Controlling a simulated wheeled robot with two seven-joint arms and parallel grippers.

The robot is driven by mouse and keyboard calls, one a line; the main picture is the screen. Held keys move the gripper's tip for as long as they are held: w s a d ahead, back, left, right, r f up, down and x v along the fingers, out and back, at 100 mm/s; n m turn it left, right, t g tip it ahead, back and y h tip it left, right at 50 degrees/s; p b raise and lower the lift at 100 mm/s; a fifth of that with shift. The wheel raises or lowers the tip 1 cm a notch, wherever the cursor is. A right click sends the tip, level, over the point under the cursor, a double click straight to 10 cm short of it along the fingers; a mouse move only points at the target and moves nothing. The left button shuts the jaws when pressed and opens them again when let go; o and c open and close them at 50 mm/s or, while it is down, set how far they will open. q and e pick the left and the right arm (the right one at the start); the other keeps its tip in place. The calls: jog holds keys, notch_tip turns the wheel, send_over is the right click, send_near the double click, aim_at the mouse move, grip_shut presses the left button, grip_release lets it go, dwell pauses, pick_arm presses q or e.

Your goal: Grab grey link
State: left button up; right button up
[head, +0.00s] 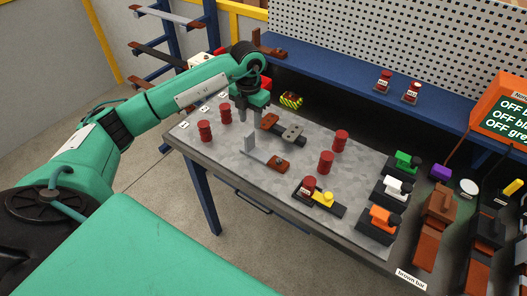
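Several grey pieces show, and I cannot tell for certain which is the grey link. A grey plate with dark spots (292,132) lies at a dark and brown piece on the grey worktable, right of my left gripper. A thin light-grey bar (260,156) with a brown end lies nearer, beside a small upright grey plate (250,143). My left gripper (242,118) points down over the far left part of the table, apart from the grey plate. Its fingers are small, and their opening is unclear. My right gripper is out of view.
Red posts (205,131) stand on the worktable (225,165). Green, white and orange blocks (380,219) line its right side. A blue shelf (325,69) with a perforated panel is behind. A rack (168,16) holding bars stands at back left.

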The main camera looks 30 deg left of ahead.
aim_at(249, 133)
pick_arm(q)
notch_tip(249, 133, down, 4)
jog(key=shift+p, duration=0.4)
jog(key=shift+s+f, duration=0.1)
jog(key=shift+f, duration=0.1)
jog(key=f+p, duration=0.3)
jog(key=f, duration=0.1)
jog(key=shift+s+a, duration=0.1)
jog(key=shift+s, duration=0.15)
jog(key=shift+f, duration=0.4)
grip_shut()
jog(key=shift+w, duration=0.1)
jog(key=shift+r, duration=0.15)
